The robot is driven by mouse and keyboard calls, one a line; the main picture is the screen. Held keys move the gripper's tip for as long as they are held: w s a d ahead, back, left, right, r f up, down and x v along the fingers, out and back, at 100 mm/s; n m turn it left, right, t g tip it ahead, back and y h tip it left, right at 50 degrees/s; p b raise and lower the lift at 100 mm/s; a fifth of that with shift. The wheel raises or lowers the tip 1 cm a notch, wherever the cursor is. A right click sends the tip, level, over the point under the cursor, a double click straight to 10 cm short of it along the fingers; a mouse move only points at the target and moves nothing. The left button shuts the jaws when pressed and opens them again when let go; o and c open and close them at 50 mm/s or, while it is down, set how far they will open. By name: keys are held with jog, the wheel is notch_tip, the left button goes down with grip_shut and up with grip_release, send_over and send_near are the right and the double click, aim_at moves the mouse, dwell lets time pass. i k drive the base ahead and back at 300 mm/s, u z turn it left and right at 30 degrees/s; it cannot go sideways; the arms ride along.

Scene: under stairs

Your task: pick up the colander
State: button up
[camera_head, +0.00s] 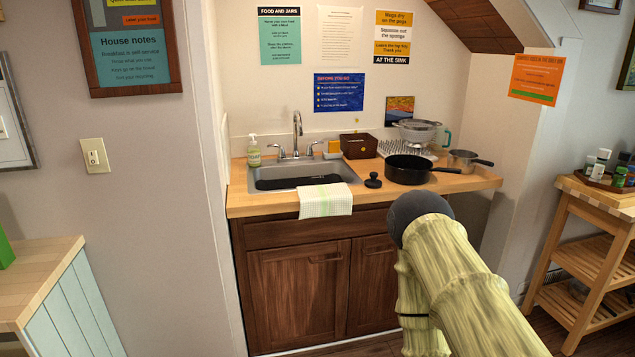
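A grey, bowl-shaped vessel (418,130) with a pale rim, which looks like the colander, sits at the back right of the wooden counter, in or on a white wire dish rack (392,147). Its holes are too small to make out. A black pan stands in front of it and the rack. My arm rises from the lower right in front of the cabinet, with its dark rounded joint below the pan. My gripper does not show in this view, so its opening and contents are hidden.
The black pan (408,170) points its handle right, near a small pot (463,160). A black knobbed object (373,181), brown box (358,146) and sink (300,174) lie left. A towel (325,201) hangs over the front edge. A wooden cart (585,230) stands right.

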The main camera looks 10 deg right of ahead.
aim_at(415, 133)
jog(key=z, duration=0.35)
jog(key=i, duration=1.7)
jog(key=z, duration=0.4)
